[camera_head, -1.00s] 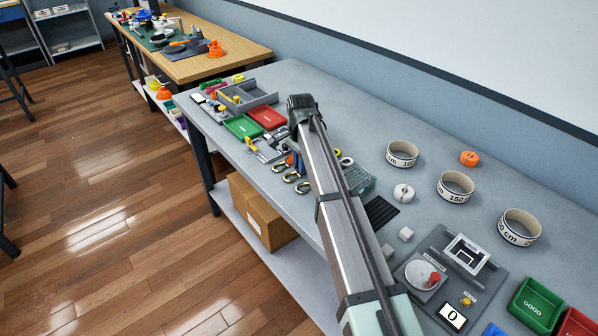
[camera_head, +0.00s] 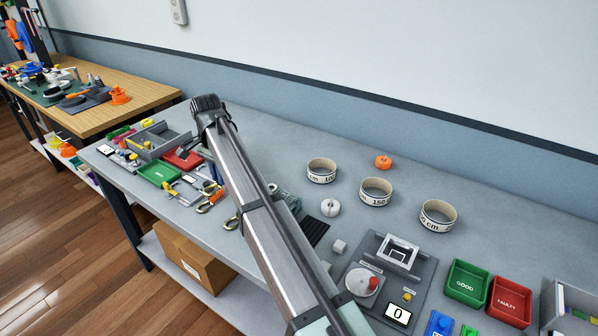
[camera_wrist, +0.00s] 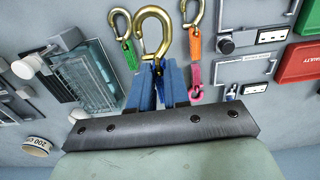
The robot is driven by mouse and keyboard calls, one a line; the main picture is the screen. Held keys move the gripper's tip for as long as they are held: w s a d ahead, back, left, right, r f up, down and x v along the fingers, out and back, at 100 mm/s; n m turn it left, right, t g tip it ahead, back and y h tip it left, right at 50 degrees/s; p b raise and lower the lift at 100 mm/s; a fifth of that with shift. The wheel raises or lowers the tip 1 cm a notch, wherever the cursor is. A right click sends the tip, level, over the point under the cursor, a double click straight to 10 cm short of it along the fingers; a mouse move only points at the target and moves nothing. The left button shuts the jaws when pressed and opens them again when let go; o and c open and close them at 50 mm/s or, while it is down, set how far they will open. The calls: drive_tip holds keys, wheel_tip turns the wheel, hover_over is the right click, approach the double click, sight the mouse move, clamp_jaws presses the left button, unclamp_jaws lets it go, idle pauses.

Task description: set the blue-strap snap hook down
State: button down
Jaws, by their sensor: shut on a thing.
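The gold snap hook with a dark blue strap (camera_wrist: 151,38) is in the middle of the wrist view. My gripper (camera_wrist: 159,72) is shut on its strap end, with the hook's open curve pointing away from the fingers. Whether the hook touches the bench or hangs above it I cannot tell. In the head view my own arm reaches to the upper left and hides the gripper and the held hook.
Hooks with a green strap (camera_wrist: 130,56) and an orange strap (camera_wrist: 195,38) lie close by, with a pink strap (camera_wrist: 195,82). A clear grey-green container (camera_wrist: 85,75) is at left. Red (camera_head: 184,157) and green (camera_head: 160,172) trays stand near the bench's left end.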

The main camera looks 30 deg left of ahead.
drive_tip(key=shift+w+d+m, duration=4.5)
drive_tip(key=shift+w+d, duration=18.65)
drive_tip(key=shift+w, duration=1.6)
drive_tip(key=shift+f, duration=4.8)
